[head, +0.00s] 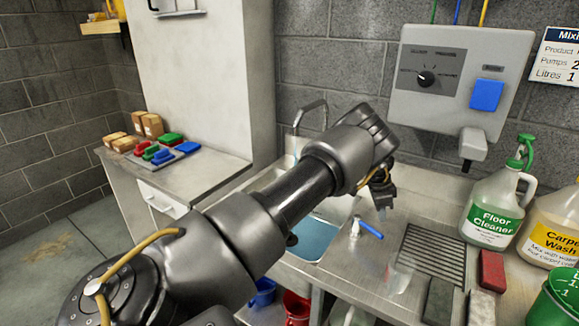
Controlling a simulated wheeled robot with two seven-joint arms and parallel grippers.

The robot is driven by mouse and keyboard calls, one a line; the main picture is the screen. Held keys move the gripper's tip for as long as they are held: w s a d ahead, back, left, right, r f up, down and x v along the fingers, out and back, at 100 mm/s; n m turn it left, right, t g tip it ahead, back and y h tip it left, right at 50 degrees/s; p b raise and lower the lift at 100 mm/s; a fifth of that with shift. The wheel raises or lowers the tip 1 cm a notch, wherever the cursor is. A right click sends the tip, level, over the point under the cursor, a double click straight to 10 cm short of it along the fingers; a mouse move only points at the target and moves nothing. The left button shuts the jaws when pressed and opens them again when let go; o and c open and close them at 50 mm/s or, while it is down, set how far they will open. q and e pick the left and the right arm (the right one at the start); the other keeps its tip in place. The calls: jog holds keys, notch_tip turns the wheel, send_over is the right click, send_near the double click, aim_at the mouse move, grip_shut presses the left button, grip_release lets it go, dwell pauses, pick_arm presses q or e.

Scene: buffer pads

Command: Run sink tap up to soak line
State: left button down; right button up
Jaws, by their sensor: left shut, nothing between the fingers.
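The sink (342,210) is set in the steel counter and holds blue water (314,240). My left arm crosses in front of it and hides much of the basin; I cannot read the soak line or tell the water level against it. The grey tap spout (311,106) arches behind my arm, with a pale streak below its mouth that may be running water. A small tap body with a blue lever (369,229) stands on the counter right of the basin. My left gripper (382,206) is shut and empty, pointing down just above and behind the lever. My right gripper is not in view.
A wall dispenser (460,80) with a dial and blue button hangs above. Floor cleaner (490,212) and carpet wash (553,228) jugs stand at right, near a drain grille (432,255) and a red block (492,270). Coloured pads (160,150) lie on the left counter.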

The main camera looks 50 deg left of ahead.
pick_arm(q)
jog(key=shift+w+r, duration=0.1)
jog(key=shift+w, duration=0.8)
jog(key=shift+s+a+b+x, duration=0.15)
jog(key=shift+b+x, duration=0.25)
jog(key=shift+x, duration=0.4)
jog(key=shift+s+a+b+x, duration=0.15)
jog(key=shift+b+x, duration=0.25)
jog(key=shift+x, duration=0.4)
jog(key=shift+s+a+b+x, duration=0.1)
jog(key=shift+b+x, duration=0.3)
jog(key=shift+x, duration=0.45)
dwell(4.7)
